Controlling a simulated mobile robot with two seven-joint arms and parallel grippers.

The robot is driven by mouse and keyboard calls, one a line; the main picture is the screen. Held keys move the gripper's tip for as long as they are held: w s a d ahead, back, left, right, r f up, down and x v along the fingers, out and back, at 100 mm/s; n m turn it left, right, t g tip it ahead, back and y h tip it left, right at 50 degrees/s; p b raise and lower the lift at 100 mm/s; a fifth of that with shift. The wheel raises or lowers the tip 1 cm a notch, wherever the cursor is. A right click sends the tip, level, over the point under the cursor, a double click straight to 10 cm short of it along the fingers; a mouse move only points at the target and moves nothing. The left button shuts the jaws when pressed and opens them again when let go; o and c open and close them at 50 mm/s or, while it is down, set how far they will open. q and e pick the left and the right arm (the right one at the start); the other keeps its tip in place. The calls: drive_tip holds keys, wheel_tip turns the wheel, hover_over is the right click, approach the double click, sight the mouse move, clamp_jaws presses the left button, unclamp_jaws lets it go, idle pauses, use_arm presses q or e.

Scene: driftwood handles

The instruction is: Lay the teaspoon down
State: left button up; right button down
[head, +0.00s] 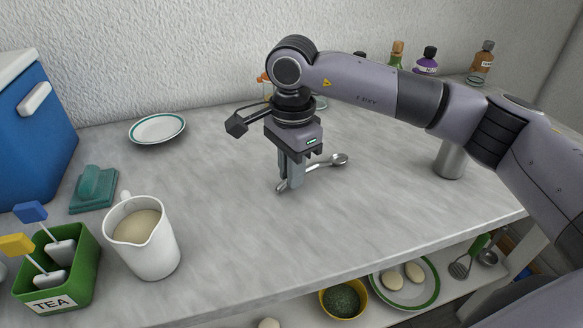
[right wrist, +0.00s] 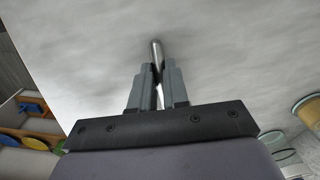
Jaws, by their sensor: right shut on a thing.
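The silver teaspoon (head: 331,163) is at the middle of the grey counter (head: 380,215) in the head view, its bowl pointing right and back. My right gripper (head: 289,185) points down and is shut on the teaspoon's handle. The spoon is at or very near the counter top; I cannot tell if it touches. In the right wrist view the handle end (right wrist: 155,52) sticks out between the fingers of my right gripper (right wrist: 157,75). The bowl is hidden there. My left gripper is not in view.
A white jug (head: 143,240) and a green tea box (head: 62,270) stand at the front left. A plate (head: 157,128) lies at the back left. A metal cylinder (head: 450,160) stands on the right, with bottles (head: 428,60) behind. The counter before the gripper is clear.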

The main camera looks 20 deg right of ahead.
drive_tip(key=shift+f, duration=0.15)
drive_tip(key=c, duration=1)
unclamp_jaws()
drive_tip(key=shift+c, duration=0.2)
